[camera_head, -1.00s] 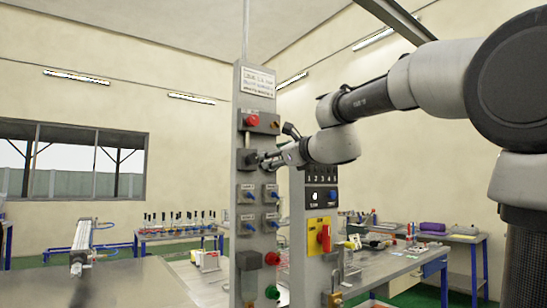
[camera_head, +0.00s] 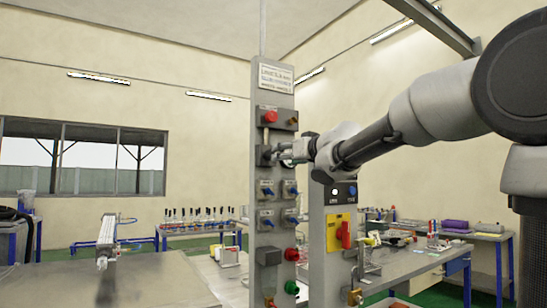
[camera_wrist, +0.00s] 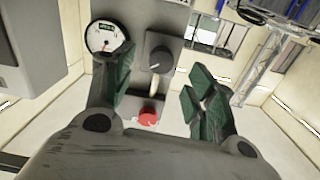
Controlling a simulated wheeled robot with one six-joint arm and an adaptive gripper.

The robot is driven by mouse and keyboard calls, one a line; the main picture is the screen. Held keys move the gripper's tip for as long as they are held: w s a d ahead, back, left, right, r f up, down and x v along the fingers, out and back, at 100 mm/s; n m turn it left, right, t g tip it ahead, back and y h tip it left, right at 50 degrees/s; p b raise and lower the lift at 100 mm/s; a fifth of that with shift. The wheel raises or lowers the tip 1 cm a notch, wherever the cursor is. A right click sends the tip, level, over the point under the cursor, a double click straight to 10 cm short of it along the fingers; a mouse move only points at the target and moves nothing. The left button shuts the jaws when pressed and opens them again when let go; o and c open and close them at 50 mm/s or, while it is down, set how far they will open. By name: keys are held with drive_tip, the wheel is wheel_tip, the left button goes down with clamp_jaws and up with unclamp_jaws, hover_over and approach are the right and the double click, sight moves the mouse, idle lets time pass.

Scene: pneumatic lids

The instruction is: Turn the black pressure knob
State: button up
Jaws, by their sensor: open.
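The black pressure knob (camera_wrist: 157,52) is round and sits on the grey panel in the wrist view. It lies between the directions of my two green-padded fingers, beyond their tips. My gripper (camera_wrist: 155,78) is open and empty, facing the panel. In the head view the knob (camera_head: 264,156) is on the upper part of the tall grey panel, and my gripper (camera_head: 284,153) is close beside it from the right. Whether any finger touches the knob cannot be told.
A pressure gauge (camera_wrist: 106,37) sits beside the knob, close to my left finger. A red button (camera_wrist: 148,119) and a pale lever (camera_wrist: 154,85) are near it. Blue-handled valves (camera_head: 267,190) lie below. A second post with a red switch (camera_head: 343,234) stands to the right.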

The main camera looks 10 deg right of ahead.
drive_tip(key=shift+n, duration=0.3)
drive_tip(key=x, duration=0.8)
drive_tip(key=shift+s+a+r, duration=0.1)
drive_tip(key=shift+a+r, duration=0.1)
drive_tip(key=shift+r, duration=0.1)
drive_tip(key=shift+c, duration=0.3)
drive_tip(key=c, duration=1)
drive_tip(key=shift+o, duration=0.2)
